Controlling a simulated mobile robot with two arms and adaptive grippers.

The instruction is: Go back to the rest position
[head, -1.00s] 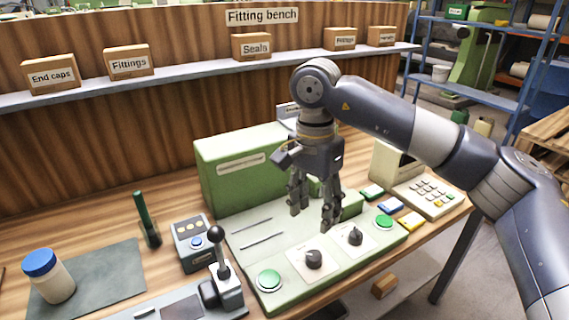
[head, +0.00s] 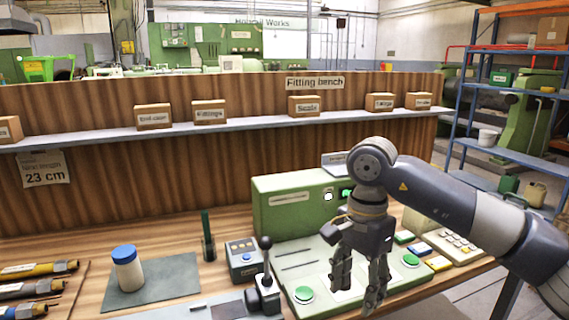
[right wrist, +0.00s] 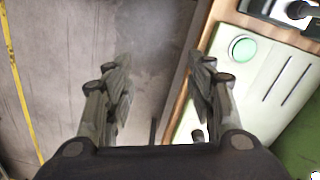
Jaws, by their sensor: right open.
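My right gripper (head: 358,285) is open and empty, pointing down over the front of the green control panel (head: 325,262) on the bench. Its two fingers also show spread apart in the right wrist view (right wrist: 160,90), with the floor and the bench edge below them. It hides part of the panel, including the knobs. A round green button (head: 304,294) is left of the gripper and another green button (head: 411,260) is right of it. My left gripper is not in the head view.
A black-knobbed lever (head: 266,270), a blue-button box (head: 242,258) and a blue-capped jar (head: 127,268) stand left of the panel. A shelf (head: 240,125) with labelled boxes runs behind. Open floor lies before the bench.

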